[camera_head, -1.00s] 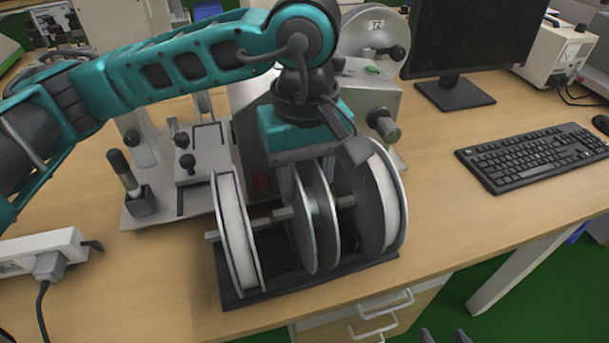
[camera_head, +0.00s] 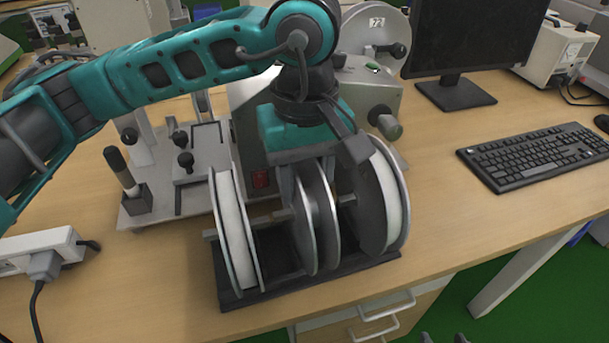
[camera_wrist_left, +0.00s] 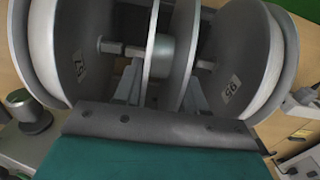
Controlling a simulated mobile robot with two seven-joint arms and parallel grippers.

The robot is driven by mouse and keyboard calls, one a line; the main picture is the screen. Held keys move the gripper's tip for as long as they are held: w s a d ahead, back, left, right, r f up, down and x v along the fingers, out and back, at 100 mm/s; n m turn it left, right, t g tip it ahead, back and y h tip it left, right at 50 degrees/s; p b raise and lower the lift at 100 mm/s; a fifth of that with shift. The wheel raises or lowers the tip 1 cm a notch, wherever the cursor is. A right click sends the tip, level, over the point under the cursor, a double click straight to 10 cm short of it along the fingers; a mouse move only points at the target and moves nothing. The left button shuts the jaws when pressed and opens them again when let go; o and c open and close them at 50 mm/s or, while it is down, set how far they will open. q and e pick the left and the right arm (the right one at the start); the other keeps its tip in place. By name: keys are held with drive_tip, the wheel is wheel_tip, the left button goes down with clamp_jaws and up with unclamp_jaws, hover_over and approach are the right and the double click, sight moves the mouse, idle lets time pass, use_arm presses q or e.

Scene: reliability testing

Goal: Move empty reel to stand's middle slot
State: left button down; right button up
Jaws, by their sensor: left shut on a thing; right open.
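The empty reel (camera_head: 325,225), two thin grey discs on a bare hub, is upright in the middle of the black stand (camera_head: 290,290). It lies between two white-wound reels, the left one (camera_head: 234,232) and the right one (camera_head: 396,200). My left gripper (camera_head: 310,178) is shut on the empty reel from above. In the left wrist view the empty reel (camera_wrist_left: 160,58) is between the fingers, between the two full reels. Whether it rests fully in the slot is hidden. My right gripper (camera_head: 443,338) shows only its fingertips, apart and empty, at the bottom edge.
A grey machine (camera_head: 365,95) stands close behind the stand. A metal fixture (camera_head: 185,170) is at left, a white power strip (camera_head: 40,250) at far left. A keyboard (camera_head: 535,155) and monitor (camera_head: 470,45) are at right. Clear table lies right of the stand.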

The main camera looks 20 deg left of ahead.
use_arm(q)
drive_tip(key=c, duration=0.6)
unclamp_jaws()
drive_tip(key=shift+o, duration=0.6)
drive_tip(key=o, duration=0.5)
drive_tip(key=shift+r+p, duration=1.75)
drive_tip(key=shift+r, duration=1.75)
